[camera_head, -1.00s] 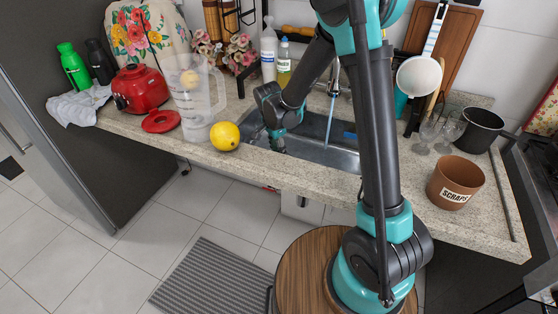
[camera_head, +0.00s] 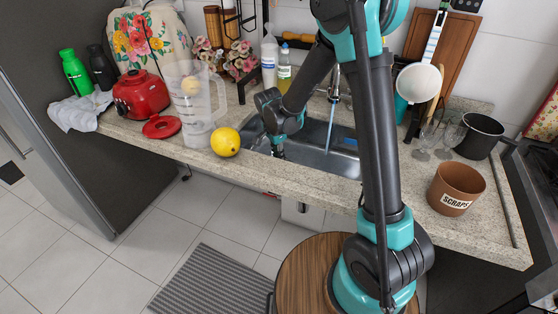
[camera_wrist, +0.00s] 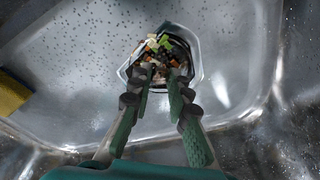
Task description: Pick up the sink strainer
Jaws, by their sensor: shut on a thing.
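The sink strainer (camera_wrist: 136,72) is a pale-rimmed cup with colourful food scraps in it, seen at the top middle of the wrist view. My gripper (camera_wrist: 164,73) reaches into it, and its two green-padded fingers are close together and shut on the strainer. Part of the strainer's near side is hidden behind the fingertips. In the head view my gripper (camera_head: 278,152) points down into the left part of the metal sink (camera_head: 327,160). The strainer cannot be made out there.
A yellow block (camera_wrist: 11,94) lies at the left in the wrist view. A brown scraps pot (camera_head: 454,187) and glasses (camera_head: 424,138) are on the right. Water runs from the faucet.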

